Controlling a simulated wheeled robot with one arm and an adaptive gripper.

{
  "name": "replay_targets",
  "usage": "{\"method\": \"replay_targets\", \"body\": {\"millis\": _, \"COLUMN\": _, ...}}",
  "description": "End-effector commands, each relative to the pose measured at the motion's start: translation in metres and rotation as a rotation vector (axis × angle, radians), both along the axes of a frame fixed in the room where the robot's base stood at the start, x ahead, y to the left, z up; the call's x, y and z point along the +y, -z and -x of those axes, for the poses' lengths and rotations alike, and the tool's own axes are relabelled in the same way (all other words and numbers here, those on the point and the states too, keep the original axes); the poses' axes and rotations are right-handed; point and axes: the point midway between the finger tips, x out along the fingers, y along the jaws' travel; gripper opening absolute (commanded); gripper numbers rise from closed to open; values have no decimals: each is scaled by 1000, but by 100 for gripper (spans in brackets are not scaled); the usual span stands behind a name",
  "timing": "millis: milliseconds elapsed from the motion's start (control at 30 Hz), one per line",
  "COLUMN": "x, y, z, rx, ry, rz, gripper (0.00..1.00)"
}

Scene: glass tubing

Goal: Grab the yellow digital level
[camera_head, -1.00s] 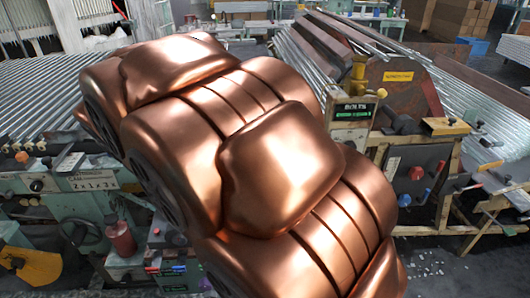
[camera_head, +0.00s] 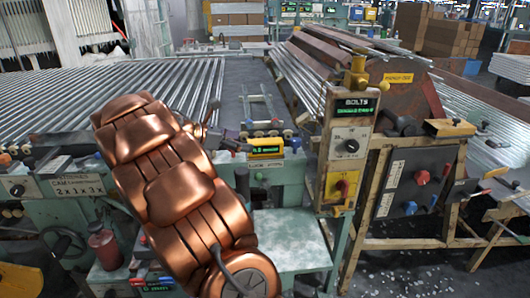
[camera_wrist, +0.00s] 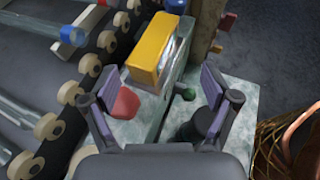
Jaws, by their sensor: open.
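The yellow digital level (camera_head: 266,150) is a small yellow box with a lit green display. In the head view it sits on top of the green machine, just right of my gripper (camera_head: 228,140). In the wrist view the level (camera_wrist: 151,48) lies ahead of my gripper (camera_wrist: 157,82), past the fingertips and slightly left of centre. My gripper is open, its two fingers well apart, with nothing held between them. The head view shows the gripper only small and partly dark against the machine.
A row of rollers (camera_wrist: 70,93) runs along the left in the wrist view. A red knob (camera_wrist: 126,103) and a dark cylinder (camera_wrist: 197,128) lie near the fingers. The BOLTS control post (camera_head: 347,145) stands right of the level. A pale bench top (camera_head: 290,240) is bare.

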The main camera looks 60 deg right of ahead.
Motion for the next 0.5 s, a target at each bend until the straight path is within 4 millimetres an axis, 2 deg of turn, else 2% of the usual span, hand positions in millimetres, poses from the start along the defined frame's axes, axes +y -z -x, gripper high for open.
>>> {"method": "replay_targets", "body": {"millis": 500, "x": -36, "y": 12, "z": 14, "rx": 6, "ry": -1, "rz": 3, "gripper": 86}}
